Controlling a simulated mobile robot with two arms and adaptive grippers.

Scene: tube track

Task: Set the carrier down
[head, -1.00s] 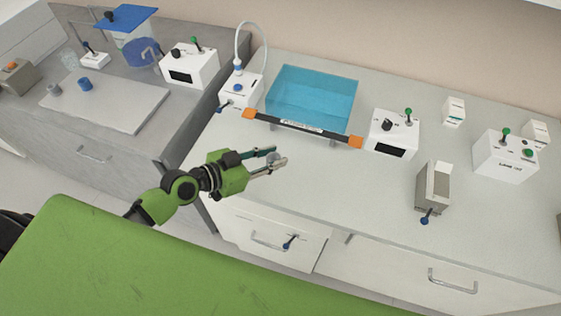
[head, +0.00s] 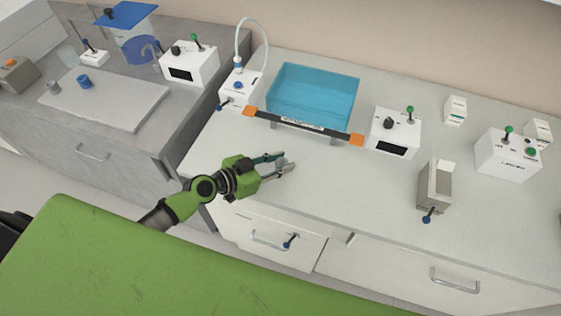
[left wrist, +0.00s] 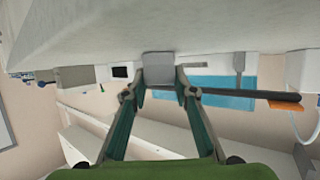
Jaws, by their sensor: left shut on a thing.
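The carrier appears to be the small grey block (left wrist: 158,68) between my fingertips in the left wrist view. In the head view it is a small grey piece (head: 283,163), partly hidden by the fingers. My left gripper (head: 282,162) is shut on it, over the front part of the pale counter (head: 330,190), in front of the blue water tank. In the left wrist view my left gripper (left wrist: 160,92) has one finger on each side of the block. I cannot tell whether the carrier touches the counter. My right gripper is not in view.
A blue tank (head: 312,97) stands behind, with a black bar with orange ends (head: 300,127) before it. White control boxes (head: 239,88) (head: 394,132) flank it. A grey open holder (head: 434,188) stands to the right. The counter between gripper and holder is clear.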

